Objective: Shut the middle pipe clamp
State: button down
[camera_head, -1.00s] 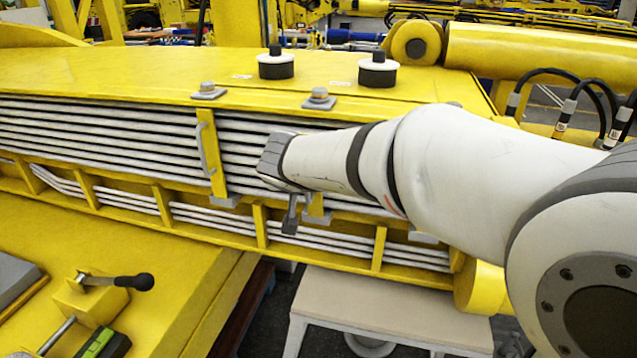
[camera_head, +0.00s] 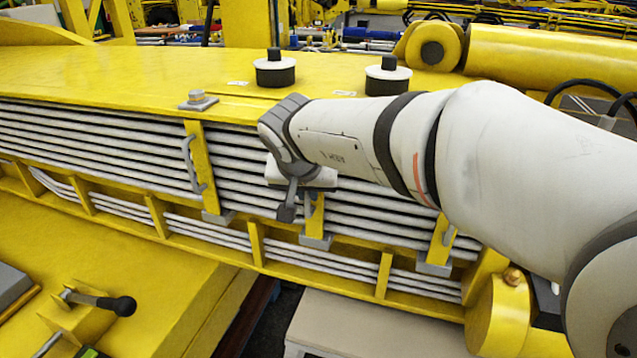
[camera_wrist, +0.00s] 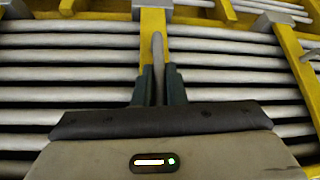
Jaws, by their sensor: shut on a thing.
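The middle pipe clamp (camera_head: 316,218) is a yellow bar with a grey loop handle, in front of a bank of white pipes (camera_head: 240,180). Its lower end meets a grey block (camera_head: 315,242); my arm hides its upper end in the head view. My gripper (camera_wrist: 158,88) is shut on the grey handle (camera_wrist: 157,52), with a dark finger on each side. The yellow bar (camera_wrist: 153,22) shows behind the handle in the wrist view. My gripper body (camera_head: 318,178) stands before the clamp in the head view; its fingertips are hidden there. I cannot tell how far the bar stands off the pipes.
The left clamp (camera_head: 200,155) stands upright against the pipes below a bolted block (camera_head: 198,99). The right clamp (camera_head: 439,242) is partly behind my arm. Two black-and-white caps (camera_head: 275,70) stand on the boom top. A lever (camera_head: 105,302) sits at front left.

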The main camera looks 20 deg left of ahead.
jog(key=shift+r, duration=0.15)
jog(key=c, duration=1.5)
grip_release()
jog(key=shift+w, duration=0.15)
jog(key=shift+c, duration=0.2)
jog(key=shift+b+v, duration=0.45)
jog(key=shift+v, duration=3.45)
